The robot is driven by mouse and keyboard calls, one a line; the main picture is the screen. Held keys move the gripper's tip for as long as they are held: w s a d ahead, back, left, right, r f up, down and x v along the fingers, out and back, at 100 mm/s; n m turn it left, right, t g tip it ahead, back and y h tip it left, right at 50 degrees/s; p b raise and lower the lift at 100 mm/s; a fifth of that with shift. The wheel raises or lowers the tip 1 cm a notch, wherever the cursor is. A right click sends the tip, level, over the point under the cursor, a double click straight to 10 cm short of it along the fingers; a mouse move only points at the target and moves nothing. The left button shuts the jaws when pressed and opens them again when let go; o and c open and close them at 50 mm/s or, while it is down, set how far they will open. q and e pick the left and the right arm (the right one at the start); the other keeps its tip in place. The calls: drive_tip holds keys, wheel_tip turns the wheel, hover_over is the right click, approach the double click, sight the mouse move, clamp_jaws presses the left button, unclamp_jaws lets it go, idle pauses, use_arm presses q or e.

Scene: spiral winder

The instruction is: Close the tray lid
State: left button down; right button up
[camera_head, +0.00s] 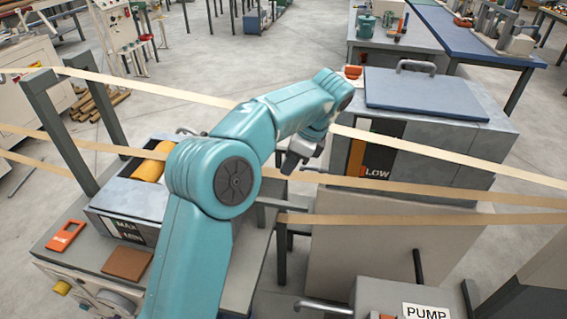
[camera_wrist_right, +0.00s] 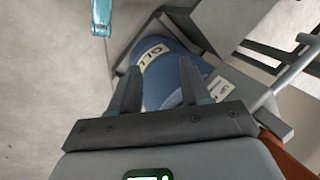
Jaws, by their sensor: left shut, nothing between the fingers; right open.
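A grey tray (camera_head: 140,202) at the left has an open top, with a yellow roller (camera_head: 152,163) showing in it. My left arm hides its right part. A larger grey tank (camera_head: 480,130) at the right carries a flat blue lid (camera_head: 425,93) with a grey handle (camera_head: 416,66); the lid lies on its top. Which of these is the tray's lid, I cannot tell. My left gripper (camera_head: 291,163) is shut and empty, in front of the tank's left side, apart from the lid. My right gripper (camera_wrist_right: 155,80) is open in the right wrist view, with nothing between its fingers.
Tan fibre bands (camera_head: 430,153) cross the view past both tanks. An orange tag (camera_head: 65,235) and a brown block (camera_head: 127,263) lie at the left. A box labelled PUMP (camera_head: 425,311) stands at bottom right. A blue container (camera_wrist_right: 162,75) shows beyond my right fingers.

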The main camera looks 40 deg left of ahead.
use_arm(q)
drive_tip(key=s+a+f+b, duration=0.1)
drive_tip(key=s+a+f, duration=0.1)
drive_tip(key=a+f, duration=0.4)
drive_tip(key=shift+s+f, duration=0.35)
drive_tip(key=shift+f, duration=0.15)
drive_tip(key=shift+a, duration=0.1)
drive_tip(key=a, duration=0.1)
drive_tip(key=s+a, duration=0.1)
drive_tip(key=a, duration=0.1)
drive_tip(key=s+a, duration=0.1)
drive_tip(key=shift+s+a+p, duration=0.1)
drive_tip(key=shift+a+p, duration=0.1)
drive_tip(key=shift+p, duration=0.1)
drive_tip(key=shift+d, duration=0.1)
